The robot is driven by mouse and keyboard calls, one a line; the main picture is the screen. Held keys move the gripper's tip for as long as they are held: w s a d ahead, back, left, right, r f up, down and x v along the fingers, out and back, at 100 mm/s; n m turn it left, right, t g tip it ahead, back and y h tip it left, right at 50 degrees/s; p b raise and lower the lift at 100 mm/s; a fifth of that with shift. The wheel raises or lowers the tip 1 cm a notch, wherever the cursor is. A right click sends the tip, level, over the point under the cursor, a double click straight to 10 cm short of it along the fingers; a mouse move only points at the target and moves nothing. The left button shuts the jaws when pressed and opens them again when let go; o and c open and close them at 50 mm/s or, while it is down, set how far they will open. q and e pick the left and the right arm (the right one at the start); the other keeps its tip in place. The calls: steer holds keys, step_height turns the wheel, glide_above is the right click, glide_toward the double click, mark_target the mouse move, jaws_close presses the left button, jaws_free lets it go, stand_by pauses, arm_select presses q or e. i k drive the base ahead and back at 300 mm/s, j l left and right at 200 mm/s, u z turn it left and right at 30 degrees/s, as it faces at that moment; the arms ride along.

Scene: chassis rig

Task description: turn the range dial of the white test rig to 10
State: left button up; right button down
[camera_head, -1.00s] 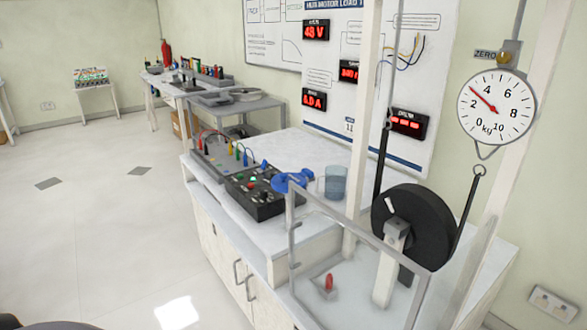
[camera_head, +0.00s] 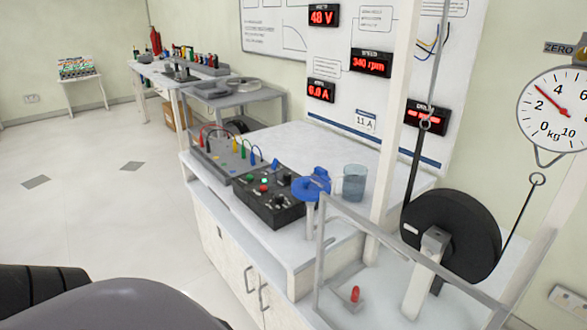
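The white bench rig (camera_head: 345,145) stands at the right of the head view, with a black wheel (camera_head: 455,235) in its frame. A black control box (camera_head: 268,204) on it has dark knobs (camera_head: 280,200), a red button and a lit green one. Any range markings are too small to read, so I cannot tell which knob is the range dial or where it points. A round white kg scale (camera_head: 557,108) hangs at the far right, its red needle between 2 and 4. Neither of my grippers is in view.
A grey panel with coloured cables (camera_head: 222,157) sits behind the control box. A blue object (camera_head: 312,184) and a glass beaker (camera_head: 355,183) stand to its right. A grey guard frame (camera_head: 320,255) surrounds the wheel's front, near a red knob (camera_head: 355,294). The floor at left is clear.

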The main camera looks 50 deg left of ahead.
mark_target(287, 177)
steer(key=j+z, duration=0.2)
steer(key=j, duration=1.4)
steer(key=k+j+z, duration=0.1)
steer(key=j, duration=0.7)
